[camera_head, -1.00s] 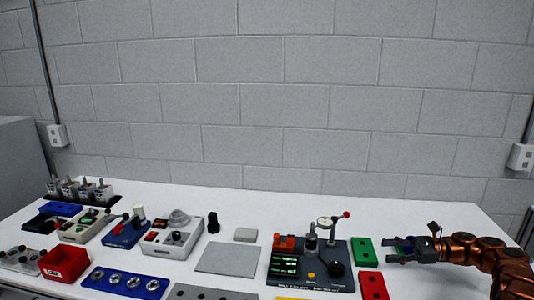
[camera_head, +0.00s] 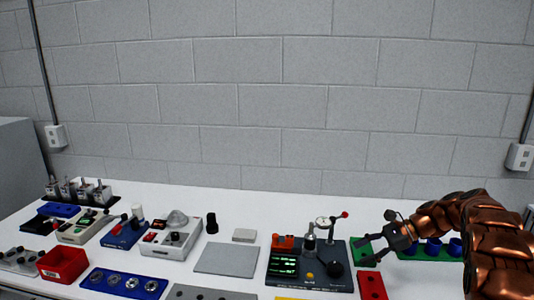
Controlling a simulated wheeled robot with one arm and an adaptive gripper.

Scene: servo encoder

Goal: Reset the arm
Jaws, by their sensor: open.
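My copper arm comes in from the right edge. My gripper (camera_head: 363,254) is open and empty, its fingers pointing left, close to the right side of the dark test station. It shows in front of or above the green block, and I cannot tell its height over the table. The dark test station (camera_head: 300,292) has a green display, a round dial gauge, a red-tipped lever and a black knob.
A red plate (camera_head: 373,286) lies right of the station. A green holder (camera_head: 437,254) with blue cups stands behind my arm. A grey mat (camera_head: 226,261), a grey device (camera_head: 171,240), a red bin (camera_head: 63,265) and a blue tray (camera_head: 125,284) fill the left.

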